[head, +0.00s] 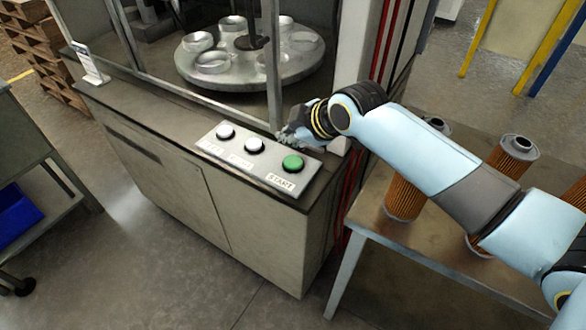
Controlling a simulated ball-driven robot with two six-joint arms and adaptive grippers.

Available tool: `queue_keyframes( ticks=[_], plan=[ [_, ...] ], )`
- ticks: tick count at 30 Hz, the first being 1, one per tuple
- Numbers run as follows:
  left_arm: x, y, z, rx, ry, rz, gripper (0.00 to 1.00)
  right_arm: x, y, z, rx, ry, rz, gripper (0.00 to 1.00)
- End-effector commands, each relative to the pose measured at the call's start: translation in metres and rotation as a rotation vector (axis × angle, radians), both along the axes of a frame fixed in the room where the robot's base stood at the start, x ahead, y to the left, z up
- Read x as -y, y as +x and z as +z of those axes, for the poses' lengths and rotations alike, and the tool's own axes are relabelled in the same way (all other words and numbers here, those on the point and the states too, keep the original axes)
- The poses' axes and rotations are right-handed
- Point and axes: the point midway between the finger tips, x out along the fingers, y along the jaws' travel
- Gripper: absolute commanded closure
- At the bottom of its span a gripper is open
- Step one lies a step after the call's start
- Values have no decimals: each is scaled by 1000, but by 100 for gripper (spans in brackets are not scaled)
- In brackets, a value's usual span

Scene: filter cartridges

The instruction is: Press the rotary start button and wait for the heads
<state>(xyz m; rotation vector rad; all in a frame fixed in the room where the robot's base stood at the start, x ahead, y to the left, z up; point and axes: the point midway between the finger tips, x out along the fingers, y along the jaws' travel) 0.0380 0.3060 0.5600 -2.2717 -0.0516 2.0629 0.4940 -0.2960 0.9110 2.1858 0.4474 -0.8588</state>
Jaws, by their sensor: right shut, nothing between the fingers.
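The green start button (293,162) sits at the right end of a sloped grey panel (221,152), above a START label. Two white buttons are on the same panel, the left one (225,132) and the middle one (254,146). My right gripper (287,139) is shut and empty, just behind the panel between the middle and green buttons; whether it touches anything I cannot tell. Behind the glass, the round rotary table (262,77) carries several silver cups around a dark central post. My left gripper is not in view.
A table (362,217) at right holds orange pleated filter cartridges (404,198), partly hidden by my right arm. A machine frame post (273,95) stands behind my gripper. Open floor lies in front.

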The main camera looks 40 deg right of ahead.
Motion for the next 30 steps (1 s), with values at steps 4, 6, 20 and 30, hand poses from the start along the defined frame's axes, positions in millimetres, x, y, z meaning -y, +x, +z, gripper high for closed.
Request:
queue_keyframes(
  ticks=[4, 6, 20, 30],
  plan=[
    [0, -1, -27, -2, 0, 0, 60, 0, -1, -27, -3, 0, 0, 100],
    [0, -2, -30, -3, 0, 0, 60, 0, 0, -34, -2, -1, -1, 100],
    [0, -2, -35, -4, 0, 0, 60, 0, 0, -44, 0, 0, 0, 100],
    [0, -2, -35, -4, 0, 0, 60, 0, 0, -44, 0, 0, 0, 100]
  ],
)
